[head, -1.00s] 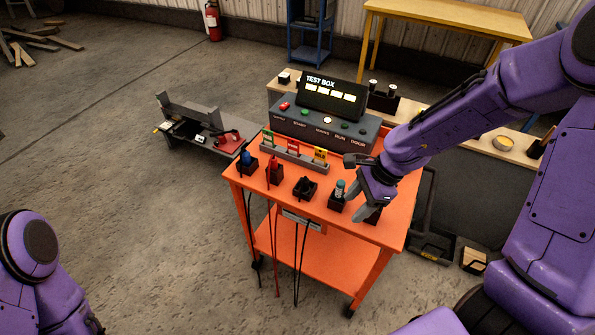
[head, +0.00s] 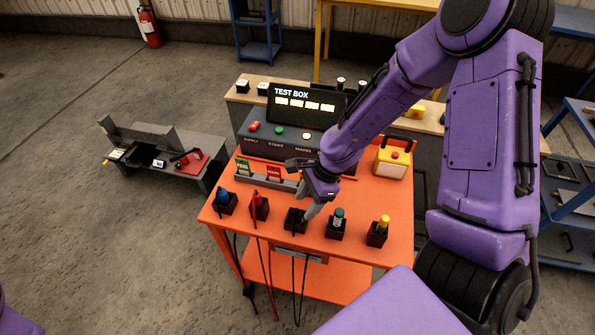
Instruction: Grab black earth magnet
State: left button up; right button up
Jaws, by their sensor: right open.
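A row of small black holders stands along the front of the orange cart top (head: 365,222). The black magnet (head: 293,219) is in the middle holder, with its black leads hanging over the front edge. My left gripper is not in view; only a sliver of purple arm shows at bottom left.
A blue piece (head: 223,198) and a red piece (head: 258,203) stand left of the black one. Behind are a tag rack (head: 256,178), the test box (head: 271,136) and a yellow-topped box (head: 393,160).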

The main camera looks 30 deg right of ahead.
aim_at(298, 211)
jog(key=x, duration=0.2)
jog(key=w+x, duration=0.1)
jog(key=x, duration=0.2)
jog(key=shift+s+r, duration=0.15)
jog(key=shift+s, duration=0.05)
jog(key=shift+s+r, duration=0.1)
jog(key=shift+s, duration=0.05)
jog(key=shift+c, duration=1)
grip_shut()
